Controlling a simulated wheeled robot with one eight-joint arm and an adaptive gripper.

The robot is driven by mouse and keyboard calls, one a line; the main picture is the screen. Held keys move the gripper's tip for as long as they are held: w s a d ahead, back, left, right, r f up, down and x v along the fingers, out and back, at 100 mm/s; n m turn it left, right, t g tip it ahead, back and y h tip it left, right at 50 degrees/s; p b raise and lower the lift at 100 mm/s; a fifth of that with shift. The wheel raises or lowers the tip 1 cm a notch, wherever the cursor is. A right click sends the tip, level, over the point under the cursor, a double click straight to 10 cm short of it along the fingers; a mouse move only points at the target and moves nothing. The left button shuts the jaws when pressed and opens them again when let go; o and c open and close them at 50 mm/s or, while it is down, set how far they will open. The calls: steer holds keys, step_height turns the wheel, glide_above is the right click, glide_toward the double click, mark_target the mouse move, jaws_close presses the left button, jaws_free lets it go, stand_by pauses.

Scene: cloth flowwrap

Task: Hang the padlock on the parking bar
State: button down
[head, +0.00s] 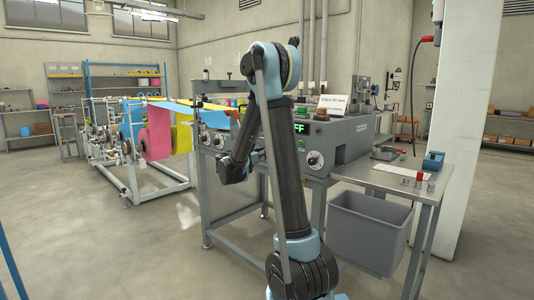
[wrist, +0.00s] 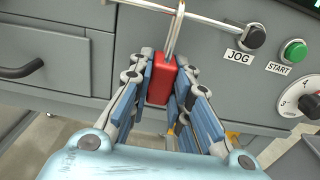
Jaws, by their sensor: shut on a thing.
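The red padlock (wrist: 161,84) is upright between the fingers of my gripper (wrist: 163,76) in the wrist view. My gripper is shut on its body. The metal shackle (wrist: 175,32) points up and overlaps the thin parking bar (wrist: 212,21), which runs across the front of the grey machine. I cannot tell whether the shackle is around the bar or only in front of it. In the head view my arm hides the padlock and the bar.
A JOG knob (wrist: 252,36), a green START button (wrist: 293,50) and a rotary dial (wrist: 312,104) sit right of the bar. A dark handle (wrist: 22,70) is at the left. A side table (head: 400,180) and a grey bin (head: 370,235) stand to the right.

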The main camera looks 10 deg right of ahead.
steer(key=shift+r, duration=0.9)
stand_by(0.3)
steer(key=shift+a, duration=0.1)
steer(key=v, duration=0.6)
steer(key=shift+s+a, duration=0.2)
steer(key=shift+s, duration=0.05)
stand_by(1.4)
stand_by(0.4)
